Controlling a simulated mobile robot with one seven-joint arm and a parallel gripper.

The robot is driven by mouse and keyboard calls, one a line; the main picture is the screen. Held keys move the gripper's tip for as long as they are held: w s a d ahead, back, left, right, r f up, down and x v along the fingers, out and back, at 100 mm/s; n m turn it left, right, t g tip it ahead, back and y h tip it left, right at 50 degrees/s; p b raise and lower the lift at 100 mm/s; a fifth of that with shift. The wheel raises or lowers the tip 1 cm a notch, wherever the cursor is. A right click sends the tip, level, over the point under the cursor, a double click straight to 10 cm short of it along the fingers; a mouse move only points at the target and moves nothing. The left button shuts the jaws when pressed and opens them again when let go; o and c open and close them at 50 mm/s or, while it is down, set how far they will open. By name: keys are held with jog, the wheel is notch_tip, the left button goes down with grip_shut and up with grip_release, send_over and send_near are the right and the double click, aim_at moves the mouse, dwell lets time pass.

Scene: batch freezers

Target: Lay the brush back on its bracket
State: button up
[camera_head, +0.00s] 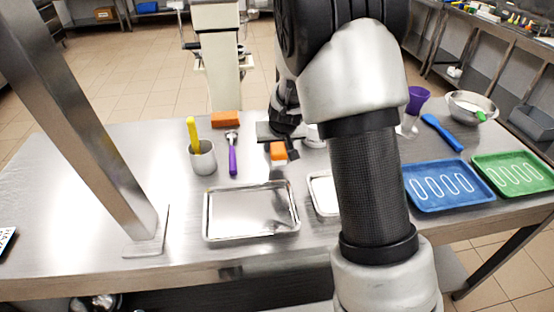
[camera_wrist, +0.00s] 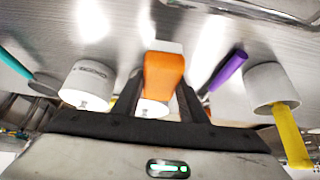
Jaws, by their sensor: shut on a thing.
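A brush with an orange body and a white end (camera_head: 278,151) is between the fingers of my gripper (camera_head: 277,142), over the steel table behind the trays. In the wrist view the orange brush body (camera_wrist: 164,72) sits between the two dark fingers of my gripper (camera_wrist: 162,88), with the white end (camera_wrist: 168,46) pointing away from the palm. The gripper is shut on it. I cannot tell whether the brush touches the table. I cannot make out a bracket in either view; my arm hides part of the table.
Left of the gripper are a purple-handled tool (camera_head: 232,155), an orange block (camera_head: 225,118) and a grey cup (camera_head: 203,158) with a yellow handle. A steel tray (camera_head: 250,236) lies in front. Blue (camera_head: 448,205) and green (camera_head: 519,190) trays lie right. A metal post (camera_head: 95,130) stands left.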

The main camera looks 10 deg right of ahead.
jog(key=shift+f, duration=2.25)
jog(key=shift+f+b, duration=0.2)
jog(key=shift+b, duration=0.25)
jog(key=o, duration=1.2)
jog(key=shift+c, duration=0.2)
